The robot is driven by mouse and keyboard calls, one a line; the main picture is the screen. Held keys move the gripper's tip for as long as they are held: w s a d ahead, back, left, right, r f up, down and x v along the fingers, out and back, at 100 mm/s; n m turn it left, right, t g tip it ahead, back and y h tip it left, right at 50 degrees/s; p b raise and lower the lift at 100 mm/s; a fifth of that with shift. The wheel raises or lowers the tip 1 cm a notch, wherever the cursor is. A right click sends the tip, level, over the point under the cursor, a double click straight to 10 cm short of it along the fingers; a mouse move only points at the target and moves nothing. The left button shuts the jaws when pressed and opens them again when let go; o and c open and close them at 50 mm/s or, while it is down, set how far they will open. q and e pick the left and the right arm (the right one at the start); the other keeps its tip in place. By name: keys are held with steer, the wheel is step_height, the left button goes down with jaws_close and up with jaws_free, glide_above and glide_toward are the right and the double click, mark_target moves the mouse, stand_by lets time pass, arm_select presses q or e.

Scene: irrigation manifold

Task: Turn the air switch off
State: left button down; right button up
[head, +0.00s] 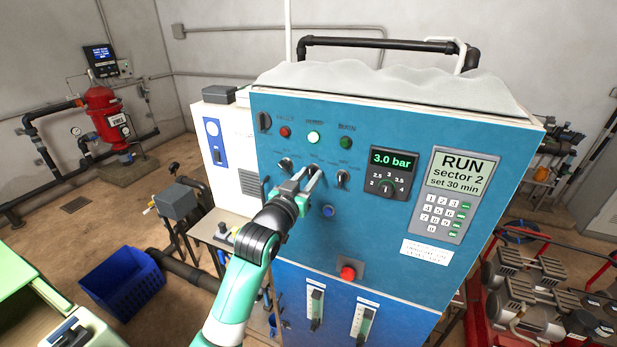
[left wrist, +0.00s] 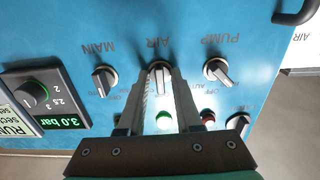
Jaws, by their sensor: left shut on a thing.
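The pump switch (left wrist: 217,70) and main switch (left wrist: 104,79) stand on either side. My right gripper is not in view.
Above the knobs are a red lamp (head: 285,132), a brightly lit lamp (head: 314,138) and a dark green one (head: 345,143). A pressure dial (head: 387,185) showing 3.0 bar and a keypad controller (head: 447,195) are to the right. A red button (head: 348,272) is lower down.

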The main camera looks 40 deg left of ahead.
arm_select(q)
steer(key=c, duration=0.9)
jaws_free()
steer(key=b+v, duration=0.1)
steer(key=v, duration=0.4)
steer(key=shift+f, duration=0.1)
steer(key=p, duration=0.4)
glide_toward(310, 176)
steer(key=s, duration=0.2)
steer(key=shift+s+d, duration=0.15)
steer(key=shift+d, duration=0.2)
steer(key=shift+d, duration=0.1)
